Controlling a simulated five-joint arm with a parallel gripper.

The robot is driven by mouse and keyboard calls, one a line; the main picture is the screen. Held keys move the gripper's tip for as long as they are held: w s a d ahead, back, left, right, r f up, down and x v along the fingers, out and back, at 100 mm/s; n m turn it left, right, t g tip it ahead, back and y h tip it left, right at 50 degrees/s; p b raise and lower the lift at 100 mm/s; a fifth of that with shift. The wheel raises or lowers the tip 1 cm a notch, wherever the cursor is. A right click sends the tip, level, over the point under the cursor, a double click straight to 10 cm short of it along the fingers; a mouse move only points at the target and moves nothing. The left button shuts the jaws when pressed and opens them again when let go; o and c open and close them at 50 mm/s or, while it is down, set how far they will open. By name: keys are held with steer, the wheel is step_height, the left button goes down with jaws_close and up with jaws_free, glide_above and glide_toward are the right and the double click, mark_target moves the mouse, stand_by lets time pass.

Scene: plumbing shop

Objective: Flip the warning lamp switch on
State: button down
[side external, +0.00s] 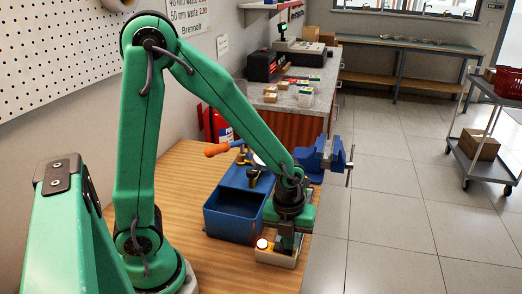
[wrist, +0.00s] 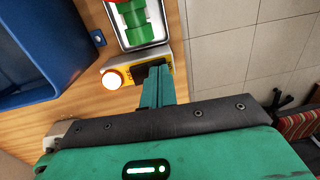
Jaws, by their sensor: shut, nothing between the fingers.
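The warning lamp (side external: 262,243) glows bright orange-white at one end of a small pale switch box (side external: 276,259) near the table's front right edge. In the wrist view the lamp (wrist: 112,79) is lit at the left of the box, whose top has a yellow panel with a dark area (wrist: 140,80). My gripper (side external: 287,244) is shut and empty, pointing down at the box. In the wrist view its fingertips (wrist: 158,72) are over the right part of the panel and cover the switch. I cannot tell whether they touch it.
A blue bin (side external: 232,223) stands on the wooden table (side external: 184,172) left of the box. A green part in a light frame (wrist: 137,22) lies just beyond the box. A blue vise (side external: 323,157) is at the table's right edge. Open floor lies to the right.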

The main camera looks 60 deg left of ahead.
mark_target(280, 246)
steer(key=shift+s+a+r, duration=0.25)
steer(key=shift+s+a, duration=0.15)
steer(key=shift+a, duration=0.05)
steer(key=shift+r, duration=0.15)
stand_by(0.3)
step_height(280, 246, up, 14)
steer(key=w+d, duration=0.1)
steer(key=shift+f, duration=0.2)
stand_by(0.4)
stand_by(0.4)
steer(key=s+a+r+n+t, duration=0.2)
steer(key=s+n, duration=0.2)
steer(key=n, duration=0.9)
steer(key=s+a+r+n+t, duration=0.2)
steer(key=s+a+n, duration=0.1)
steer(key=n, duration=1.1)
steer(key=shift+s+a+r+t, duration=0.3)
steer(key=shift+s+r+t, duration=0.1)
steer(key=shift+s, duration=0.4)
